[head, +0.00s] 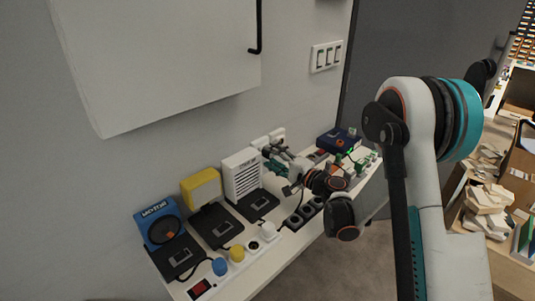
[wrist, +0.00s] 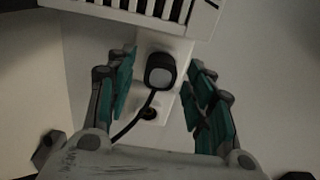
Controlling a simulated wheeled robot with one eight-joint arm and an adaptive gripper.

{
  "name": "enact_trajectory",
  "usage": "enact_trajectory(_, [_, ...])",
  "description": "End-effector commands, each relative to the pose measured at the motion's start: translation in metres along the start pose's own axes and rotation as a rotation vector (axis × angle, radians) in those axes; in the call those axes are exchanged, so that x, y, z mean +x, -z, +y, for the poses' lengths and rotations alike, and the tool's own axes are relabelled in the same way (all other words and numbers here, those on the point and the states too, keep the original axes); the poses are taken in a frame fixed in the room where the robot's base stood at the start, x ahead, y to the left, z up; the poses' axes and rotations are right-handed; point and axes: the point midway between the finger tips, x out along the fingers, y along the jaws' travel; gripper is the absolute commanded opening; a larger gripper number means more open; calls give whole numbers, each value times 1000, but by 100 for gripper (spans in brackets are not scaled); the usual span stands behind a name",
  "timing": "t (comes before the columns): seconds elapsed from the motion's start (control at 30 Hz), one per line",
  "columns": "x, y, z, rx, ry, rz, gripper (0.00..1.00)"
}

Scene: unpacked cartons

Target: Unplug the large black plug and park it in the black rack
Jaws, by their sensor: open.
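The large black plug (wrist: 160,72) sits in a white socket block (wrist: 172,50) in the wrist view, with its black cable curving down to the left. My gripper (wrist: 164,74) is open, its teal fingers on either side of the plug with a gap at each side. In the head view my gripper (head: 273,160) is by the wall near the white sockets (head: 268,139); the plug cannot be made out there. A black strip with several round openings (head: 301,216) lies on the shelf; I cannot tell whether it is the black rack.
A white slatted box (head: 242,174), a yellow box (head: 201,188) and a blue box (head: 158,222) stand along the wall. A white strip holds blue (head: 219,266), yellow (head: 237,253) and white plugs (head: 268,230). A dark blue box (head: 338,141) stands beyond my gripper.

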Motion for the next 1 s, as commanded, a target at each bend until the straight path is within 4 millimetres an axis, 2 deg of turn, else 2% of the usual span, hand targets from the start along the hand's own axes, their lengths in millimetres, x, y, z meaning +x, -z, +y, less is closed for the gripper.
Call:
enact_trajectory(0.23, [11, 0, 0, 0, 0, 0, 48])
enact_trajectory(1.0, [11, 0, 0, 0, 0, 0, 48])
